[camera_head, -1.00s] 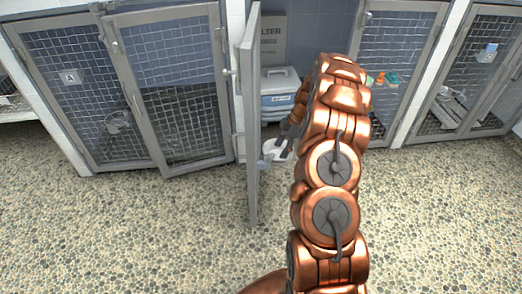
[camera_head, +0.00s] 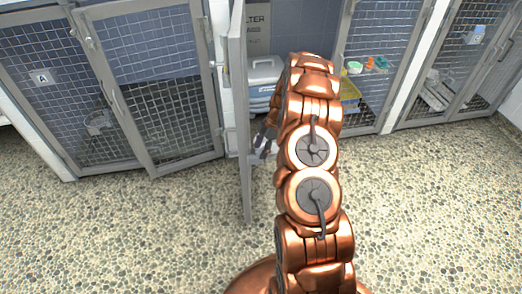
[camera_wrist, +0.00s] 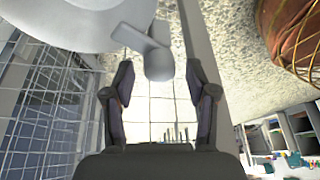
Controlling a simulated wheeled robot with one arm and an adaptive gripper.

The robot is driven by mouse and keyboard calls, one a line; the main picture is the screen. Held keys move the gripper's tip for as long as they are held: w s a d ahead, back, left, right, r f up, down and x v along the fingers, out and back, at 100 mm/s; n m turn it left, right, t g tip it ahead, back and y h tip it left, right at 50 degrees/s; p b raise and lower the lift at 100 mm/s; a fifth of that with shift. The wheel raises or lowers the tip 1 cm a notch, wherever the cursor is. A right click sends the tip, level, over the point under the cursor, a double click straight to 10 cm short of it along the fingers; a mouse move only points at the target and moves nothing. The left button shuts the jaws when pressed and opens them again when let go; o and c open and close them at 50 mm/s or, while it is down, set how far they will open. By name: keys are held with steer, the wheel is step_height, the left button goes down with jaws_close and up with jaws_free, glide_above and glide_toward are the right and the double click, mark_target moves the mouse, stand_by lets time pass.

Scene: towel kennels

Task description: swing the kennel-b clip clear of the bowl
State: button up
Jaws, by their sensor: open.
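The middle kennel's door (camera_head: 238,120) stands open, nearly edge-on in the head view. My gripper (camera_head: 264,142) is just right of that door, low by the kennel opening, partly hidden by my arm. In the wrist view my gripper (camera_wrist: 159,70) has its two fingers spread with nothing held. A grey clip-like piece (camera_wrist: 150,42) with a rounded end lies just beyond and between the fingertips. A large pale round thing, probably the bowl (camera_wrist: 70,22), fills the upper left, beside the clip. Whether they touch is unclear. I cannot make out the bowl in the head view.
A kennel labelled A (camera_head: 40,77) with shut mesh doors is on the left. A lidded box (camera_head: 264,76) stands inside the middle kennel. A yellow tray (camera_head: 349,94) shows right of my arm. A brown wire-netted thing (camera_wrist: 296,32) is at upper right. The pebbled floor is clear.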

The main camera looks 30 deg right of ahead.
steer(key=shift+f, duration=0.15)
jaws_close()
stand_by(0.4)
